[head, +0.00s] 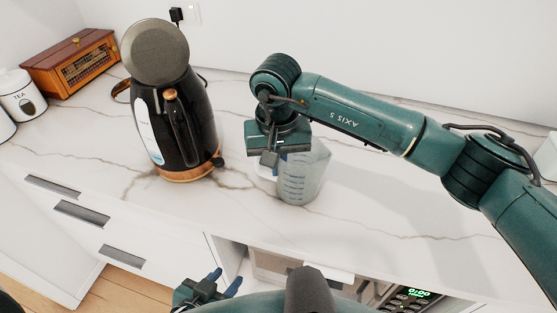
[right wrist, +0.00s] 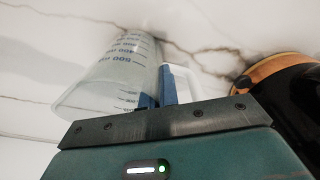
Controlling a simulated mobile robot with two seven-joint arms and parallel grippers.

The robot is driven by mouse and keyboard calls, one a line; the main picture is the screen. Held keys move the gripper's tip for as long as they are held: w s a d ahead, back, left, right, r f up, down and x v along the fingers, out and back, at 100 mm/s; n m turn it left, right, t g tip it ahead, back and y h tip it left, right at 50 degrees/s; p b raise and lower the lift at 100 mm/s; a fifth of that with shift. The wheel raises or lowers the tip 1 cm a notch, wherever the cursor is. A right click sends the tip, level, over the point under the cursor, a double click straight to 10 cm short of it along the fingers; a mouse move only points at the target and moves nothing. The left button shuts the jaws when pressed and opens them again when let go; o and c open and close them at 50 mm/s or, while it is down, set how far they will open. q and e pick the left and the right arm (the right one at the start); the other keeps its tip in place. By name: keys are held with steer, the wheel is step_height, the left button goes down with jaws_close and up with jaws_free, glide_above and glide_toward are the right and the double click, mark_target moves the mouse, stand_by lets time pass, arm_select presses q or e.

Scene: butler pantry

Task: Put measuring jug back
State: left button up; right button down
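The measuring jug (head: 302,178) is clear with blue scale marks and stands upright on the marble counter, right of the kettle. It also shows in the right wrist view (right wrist: 112,75), with its pale handle (right wrist: 185,84) towards the kettle. My right gripper (head: 268,160) is at the handle side of the jug. Its blue fingertips (right wrist: 158,92) are close together around part of the handle, though the exact contact is partly hidden. My left gripper (head: 224,281) is low at the counter's front, with its fingers apart and nothing between them.
A black kettle (head: 190,125) with a copper base stands close left of my right gripper. Below the counter are drawers (head: 83,213) and an open niche (head: 268,262). The counter's front is clear.

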steer(key=shift+f+b, duration=0.2)
steer(key=shift+b, duration=0.15)
steer(key=c, duration=1.7)
jaws_free()
steer(key=shift+r, duration=0.1)
steer(key=r, duration=0.4)
steer(key=r+b, duration=0.1)
steer(key=r, duration=0.7)
steer(key=shift+s+r, duration=0.2)
steer(key=shift+s, duration=0.2)
